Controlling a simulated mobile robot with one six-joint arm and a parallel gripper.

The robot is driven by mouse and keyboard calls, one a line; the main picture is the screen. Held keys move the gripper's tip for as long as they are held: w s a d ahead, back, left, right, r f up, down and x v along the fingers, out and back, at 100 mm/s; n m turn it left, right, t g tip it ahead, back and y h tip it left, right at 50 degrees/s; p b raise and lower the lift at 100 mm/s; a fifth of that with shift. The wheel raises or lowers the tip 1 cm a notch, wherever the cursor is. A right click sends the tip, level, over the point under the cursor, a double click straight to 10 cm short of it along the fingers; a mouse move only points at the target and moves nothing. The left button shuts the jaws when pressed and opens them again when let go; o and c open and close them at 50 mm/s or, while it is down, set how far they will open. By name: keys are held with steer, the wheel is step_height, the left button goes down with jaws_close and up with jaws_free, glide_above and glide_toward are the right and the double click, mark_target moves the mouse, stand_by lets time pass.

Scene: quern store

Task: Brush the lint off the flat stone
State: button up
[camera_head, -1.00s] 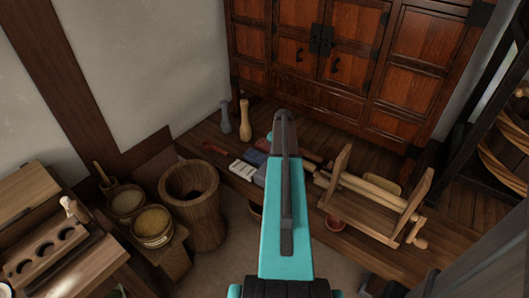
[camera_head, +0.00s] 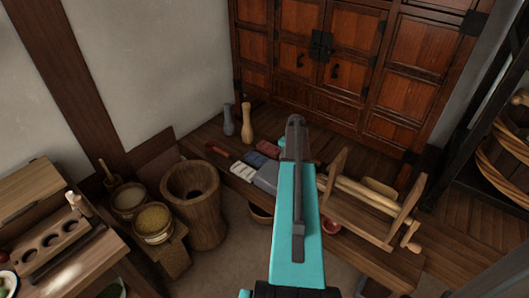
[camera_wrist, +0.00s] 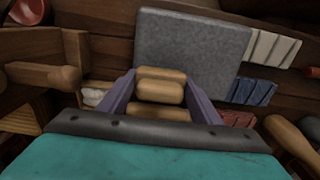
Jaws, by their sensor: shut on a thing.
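The flat stone (camera_wrist: 192,45) is a grey speckled slab on the dark wooden boards, just beyond my fingertips in the wrist view. In the head view a part of the flat stone (camera_head: 267,178) shows left of my arm. My gripper (camera_wrist: 161,88) has its purple fingers closed around a tan, rounded wooden piece (camera_wrist: 160,92), which looks like a brush handle. Its bristles are not visible. I cannot tell from this view whether it touches the stone. No lint can be clearly made out on the stone. My arm hides the gripper in the head view.
White (camera_head: 243,171), blue and dark red blocks lie beside the stone. A wooden roller frame (camera_head: 372,200) stands right of my arm, near a red bowl (camera_head: 331,225). Two upright pestles (camera_head: 246,123) stand behind, by the cabinet (camera_head: 335,65). A wooden mortar (camera_head: 194,205) stands left.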

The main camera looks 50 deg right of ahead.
steer(key=shift+s+r+p, duration=0.15)
steer(key=shift+r+p, duration=1.5)
steer(key=shift+r, duration=1.45)
